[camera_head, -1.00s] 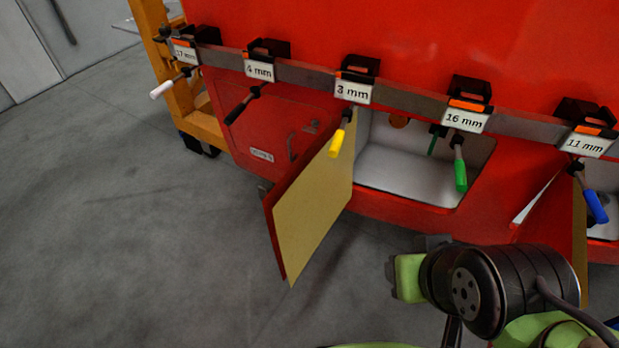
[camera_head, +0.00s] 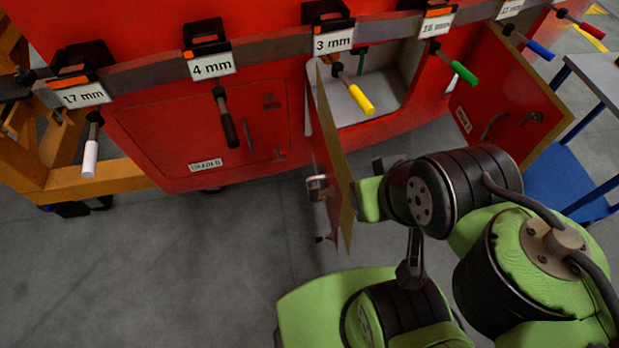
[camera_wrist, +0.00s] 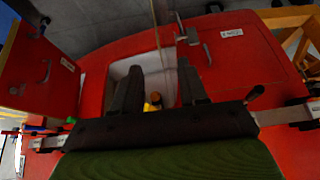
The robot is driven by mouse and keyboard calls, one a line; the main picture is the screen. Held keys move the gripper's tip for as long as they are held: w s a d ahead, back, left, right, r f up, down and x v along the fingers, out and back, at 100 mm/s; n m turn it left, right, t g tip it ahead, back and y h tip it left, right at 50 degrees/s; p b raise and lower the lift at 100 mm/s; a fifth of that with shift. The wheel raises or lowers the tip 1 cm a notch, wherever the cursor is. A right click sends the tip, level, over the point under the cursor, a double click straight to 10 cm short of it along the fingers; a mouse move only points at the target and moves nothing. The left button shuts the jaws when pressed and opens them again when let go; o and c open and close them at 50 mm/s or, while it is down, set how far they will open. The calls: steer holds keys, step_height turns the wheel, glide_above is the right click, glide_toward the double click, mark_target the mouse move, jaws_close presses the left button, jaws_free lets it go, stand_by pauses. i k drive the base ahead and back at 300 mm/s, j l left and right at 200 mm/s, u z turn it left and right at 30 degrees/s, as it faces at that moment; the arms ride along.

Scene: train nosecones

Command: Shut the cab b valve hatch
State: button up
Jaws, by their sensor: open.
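Two hatches stand open on the red nosecone; no label on either reads clearly as cab b valve. The middle hatch (camera_head: 335,165) is swung out and seen nearly edge-on, left of its white-lined opening (camera_head: 385,75). The right hatch (camera_head: 500,110) hangs wide open with its red, handled face showing. In the wrist view my gripper (camera_wrist: 160,90) is open, its two dark fingers apart before the white opening (camera_wrist: 125,70). The thin hatch edge (camera_wrist: 157,30) lines up between them; contact cannot be told. In the head view my arm's end is close right of the middle hatch, fingers hidden.
A shut hatch (camera_head: 205,130), apparently labelled drain B, is at left. Above the hatches runs a grey rail (camera_head: 270,50) with hanging tools, including yellow (camera_head: 355,95) and green (camera_head: 460,70) handles. An orange frame (camera_head: 95,180) stands left; a blue-seated chair (camera_head: 570,185) right.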

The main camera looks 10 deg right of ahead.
mark_target(331, 161)
steer(key=j+z, duration=0.1)
steer(key=j+u, duration=0.2)
steer(key=j, duration=0.3)
steer(key=j+u, duration=0.2)
steer(key=j, duration=0.3)
steer(key=i+j+u, duration=0.2)
steer(key=j, duration=0.3)
steer(key=j+u, duration=0.15)
steer(key=j, duration=0.4)
